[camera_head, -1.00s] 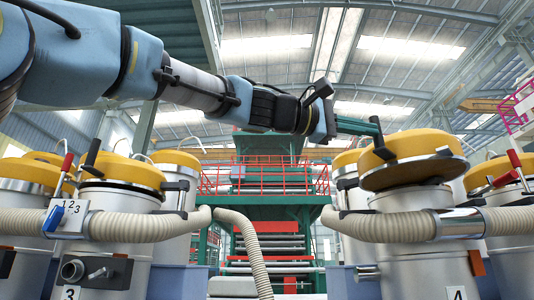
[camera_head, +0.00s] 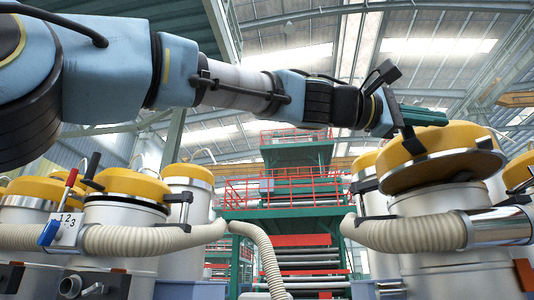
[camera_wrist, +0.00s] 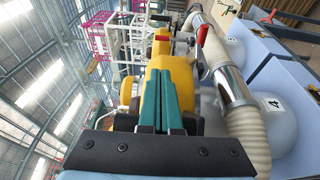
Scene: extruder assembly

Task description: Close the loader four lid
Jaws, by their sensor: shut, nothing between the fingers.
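Loader four's yellow lid (camera_head: 445,150) is at the right in the head view. It sits tilted and raised, with a gap between its metal rim and the grey drum (camera_head: 435,200) below. A black handle (camera_head: 411,143) stands on its left side. My gripper (camera_head: 435,117) is shut and empty, its green fingers level with the top of the lid; I cannot tell whether they touch it. In the wrist view my gripper's fingers (camera_wrist: 166,88) lie in front of the yellow lid (camera_wrist: 183,72) and hide part of it. The label "4" (camera_wrist: 275,104) shows on the drum.
A ribbed hose (camera_head: 405,233) with a metal clamp (camera_head: 500,226) runs across loader four's front. Loader three with its yellow lid (camera_head: 125,184) stands at the left. A green and red machine (camera_head: 295,185) is behind. Other yellow-lidded loaders stand close around.

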